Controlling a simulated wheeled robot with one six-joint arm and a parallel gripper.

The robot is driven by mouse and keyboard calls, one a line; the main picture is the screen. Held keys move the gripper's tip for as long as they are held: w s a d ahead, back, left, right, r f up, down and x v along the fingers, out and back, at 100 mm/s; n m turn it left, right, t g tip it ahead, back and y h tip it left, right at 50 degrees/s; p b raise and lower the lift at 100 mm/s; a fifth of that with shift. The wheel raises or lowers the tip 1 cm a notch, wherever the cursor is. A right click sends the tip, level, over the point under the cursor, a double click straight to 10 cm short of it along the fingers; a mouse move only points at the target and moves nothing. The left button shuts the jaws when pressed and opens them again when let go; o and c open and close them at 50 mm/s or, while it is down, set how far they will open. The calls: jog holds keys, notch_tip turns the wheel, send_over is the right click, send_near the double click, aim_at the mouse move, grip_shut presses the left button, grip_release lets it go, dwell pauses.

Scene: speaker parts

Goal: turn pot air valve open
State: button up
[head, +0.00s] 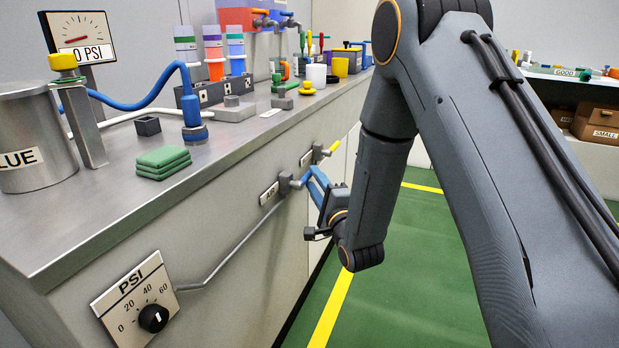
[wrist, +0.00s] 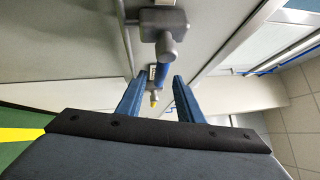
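The air valve (head: 285,184) is a grey fitting on the front of the bench, beside a plate lettered AIR (head: 269,193). In the wrist view its grey body (wrist: 166,40) is ahead at the top, with a blue handle (wrist: 161,70) below it. My gripper (head: 316,186) is close to the valve, with its blue fingers pointing at the bench front. In the wrist view my gripper (wrist: 159,84) is open, and the handle shows between the fingertips with gaps on both sides. In the head view handle and fingers overlap, so contact cannot be told.
A second valve with a yellow handle (head: 331,148) is farther along the bench front. A PSI dial (head: 153,317) and a pipe (head: 230,262) are on the near front. A pot (head: 35,125), gauge (head: 79,37) and green pads (head: 163,162) stand on the bench. The green floor (head: 420,270) is clear.

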aim_at(310, 174)
jog(key=shift+b+x, duration=0.3)
jog(key=shift+x, duration=1.75)
grip_shut()
